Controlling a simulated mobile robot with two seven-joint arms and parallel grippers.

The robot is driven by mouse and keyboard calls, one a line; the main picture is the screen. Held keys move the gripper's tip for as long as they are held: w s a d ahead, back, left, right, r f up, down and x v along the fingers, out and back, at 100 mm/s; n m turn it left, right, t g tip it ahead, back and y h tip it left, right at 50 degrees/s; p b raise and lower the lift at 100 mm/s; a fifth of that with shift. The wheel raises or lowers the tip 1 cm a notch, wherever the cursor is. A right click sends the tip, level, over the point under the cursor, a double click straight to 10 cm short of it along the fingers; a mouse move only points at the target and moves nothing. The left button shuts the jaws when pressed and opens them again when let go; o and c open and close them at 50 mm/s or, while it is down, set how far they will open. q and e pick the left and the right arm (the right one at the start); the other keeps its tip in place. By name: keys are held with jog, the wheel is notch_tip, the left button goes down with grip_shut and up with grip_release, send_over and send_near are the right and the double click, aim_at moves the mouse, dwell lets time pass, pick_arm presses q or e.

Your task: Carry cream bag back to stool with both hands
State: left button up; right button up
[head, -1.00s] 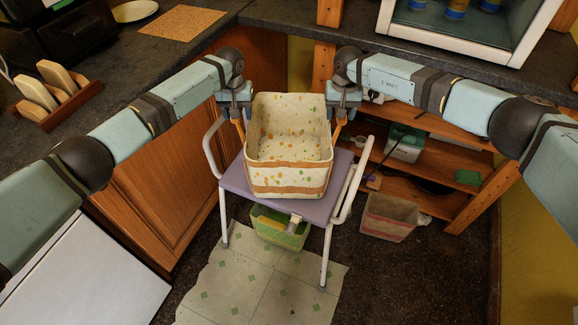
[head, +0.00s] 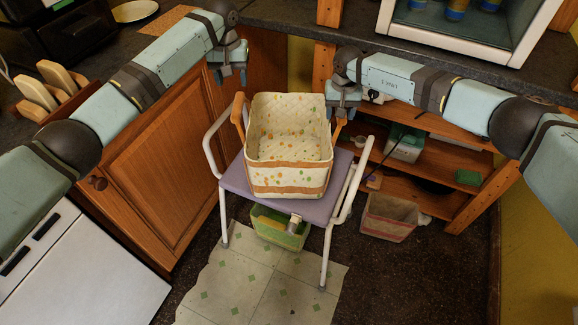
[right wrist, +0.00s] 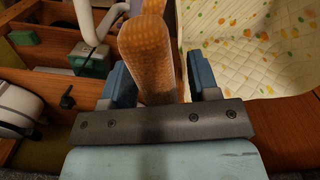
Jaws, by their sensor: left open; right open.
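The cream bag (head: 288,143), with orange and green spots and tan bands, sits upright on the purple seat of the white-framed stool (head: 233,178). It looks empty inside. My left gripper (head: 229,78) is open and empty, above and left of the bag, apart from its tan left handle (head: 239,112). My right gripper (head: 342,112) is at the bag's right handle. In the right wrist view, the right handle (right wrist: 146,55) stands between the open fingers of that gripper (right wrist: 162,85), and the bag's spotted lining (right wrist: 250,45) shows to the right.
A green bin (head: 278,229) stands under the stool. A wooden shelf unit (head: 405,185) and a striped basket (head: 388,217) are at the right. A wooden cabinet door (head: 160,170) is at the left. The dark counter (head: 285,27) runs behind.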

notch_tip(320, 180, up, 12)
jog(key=shift+f, duration=0.1)
dwell(0.7)
